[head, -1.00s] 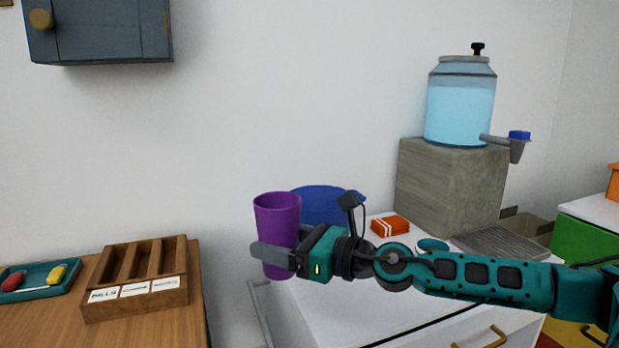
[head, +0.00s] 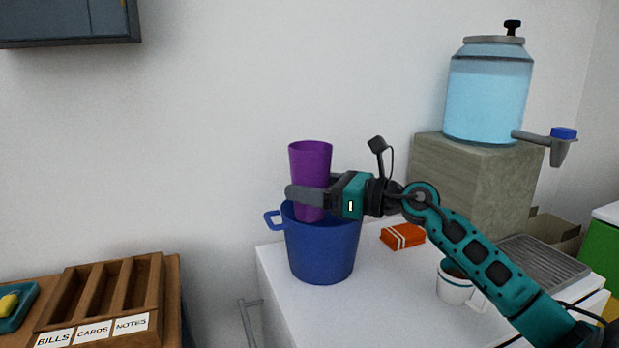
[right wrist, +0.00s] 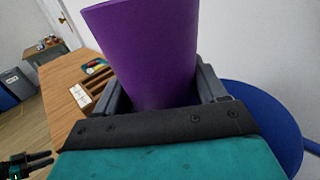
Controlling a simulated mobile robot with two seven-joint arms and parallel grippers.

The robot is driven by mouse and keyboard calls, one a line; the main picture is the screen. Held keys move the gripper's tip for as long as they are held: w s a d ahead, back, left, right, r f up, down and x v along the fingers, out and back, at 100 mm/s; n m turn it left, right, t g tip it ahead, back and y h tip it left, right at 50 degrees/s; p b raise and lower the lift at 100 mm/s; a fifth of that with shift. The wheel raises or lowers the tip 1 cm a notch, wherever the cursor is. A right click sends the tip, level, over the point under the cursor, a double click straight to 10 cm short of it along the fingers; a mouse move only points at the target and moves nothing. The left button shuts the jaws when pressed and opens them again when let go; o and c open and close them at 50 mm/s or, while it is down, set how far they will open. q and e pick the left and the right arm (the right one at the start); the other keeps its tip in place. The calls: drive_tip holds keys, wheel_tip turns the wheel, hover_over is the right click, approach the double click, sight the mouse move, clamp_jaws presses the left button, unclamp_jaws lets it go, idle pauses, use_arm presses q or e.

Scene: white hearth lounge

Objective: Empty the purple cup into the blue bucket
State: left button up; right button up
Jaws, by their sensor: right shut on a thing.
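The purple cup (head: 310,160) is upright in my right gripper (head: 308,194), which is shut on it. In the head view the cup overlaps the rim of the blue bucket (head: 322,252); its base is in front of or above the bucket's opening, I cannot tell which. The bucket stands upright on the white cabinet top. In the right wrist view the purple cup (right wrist: 145,50) sits between the jaws (right wrist: 165,103), and the blue bucket (right wrist: 265,120) shows at the right. The cup's contents are hidden. My left gripper is not clearly visible in the head view.
On the white cabinet (head: 375,290) stand an orange packet (head: 402,236), a white mug (head: 455,287) and a grey drip tray (head: 543,263). A drink dispenser (head: 488,95) stands on a stone block (head: 462,185) behind. A wooden sorter (head: 105,300) is on the left table.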

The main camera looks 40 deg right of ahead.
use_arm(q)
drive_tip(key=shift+w+d, duration=0.15)
drive_tip(key=shift+d, duration=0.15)
use_arm(e)
drive_tip(key=shift+w+d+r, duration=0.15)
drive_tip(key=shift+w+d, duration=0.05)
drive_tip(key=shift+w, duration=0.05)
use_arm(q)
drive_tip(key=shift+r, duration=0.1)
